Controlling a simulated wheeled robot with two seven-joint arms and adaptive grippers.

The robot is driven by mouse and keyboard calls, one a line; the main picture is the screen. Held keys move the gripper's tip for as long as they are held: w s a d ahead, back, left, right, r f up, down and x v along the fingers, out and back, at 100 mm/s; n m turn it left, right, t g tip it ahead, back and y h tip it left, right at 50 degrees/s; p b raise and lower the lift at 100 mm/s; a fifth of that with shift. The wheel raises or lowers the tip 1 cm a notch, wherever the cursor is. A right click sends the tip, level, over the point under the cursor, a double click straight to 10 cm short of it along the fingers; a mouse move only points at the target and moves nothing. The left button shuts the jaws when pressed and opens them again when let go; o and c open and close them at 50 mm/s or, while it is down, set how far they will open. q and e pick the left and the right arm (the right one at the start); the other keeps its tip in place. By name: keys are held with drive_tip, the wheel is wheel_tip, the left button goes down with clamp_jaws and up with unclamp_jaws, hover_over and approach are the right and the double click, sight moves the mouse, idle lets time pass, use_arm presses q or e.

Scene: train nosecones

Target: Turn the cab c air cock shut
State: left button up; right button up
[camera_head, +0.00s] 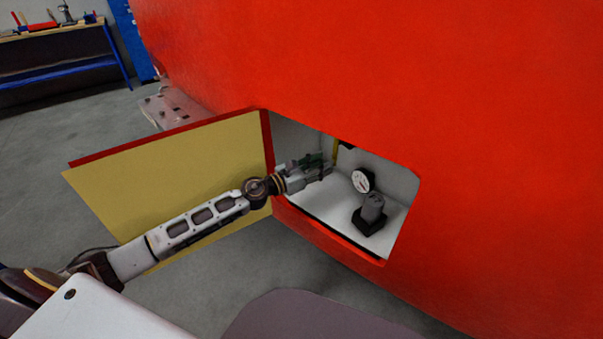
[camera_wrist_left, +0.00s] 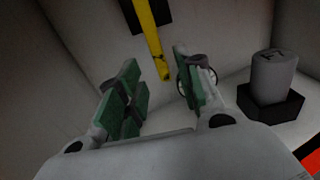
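A yellow lever, which looks like the air cock handle (camera_wrist_left: 152,40), hangs from a dark mount (camera_wrist_left: 172,14) on the back wall of the open compartment (camera_head: 318,212) in the red nosecone. In the head view only a thin yellow strip of the handle (camera_head: 336,151) shows beside my gripper. My left gripper (camera_head: 328,168) reaches inside the compartment. In the left wrist view its green-padded fingers (camera_wrist_left: 155,60) are spread apart, with the handle's lower end showing in the gap between them. I cannot tell whether the handle is between the pads or just beyond them. My right gripper is not in view.
A grey cylinder on a dark base (camera_head: 371,212) stands on the compartment floor at the right. A white round gauge (camera_head: 361,181) is behind it. The yellow-faced door (camera_head: 150,180) is swung open to the left, behind my arm. A workbench (camera_head: 60,45) stands far left.

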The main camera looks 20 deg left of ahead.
use_arm(q)
drive_tip(key=v, duration=0.6)
drive_tip(key=shift+s+a, duration=0.25)
drive_tip(key=shift+s, duration=0.05)
idle(0.4)
idle(0.7)
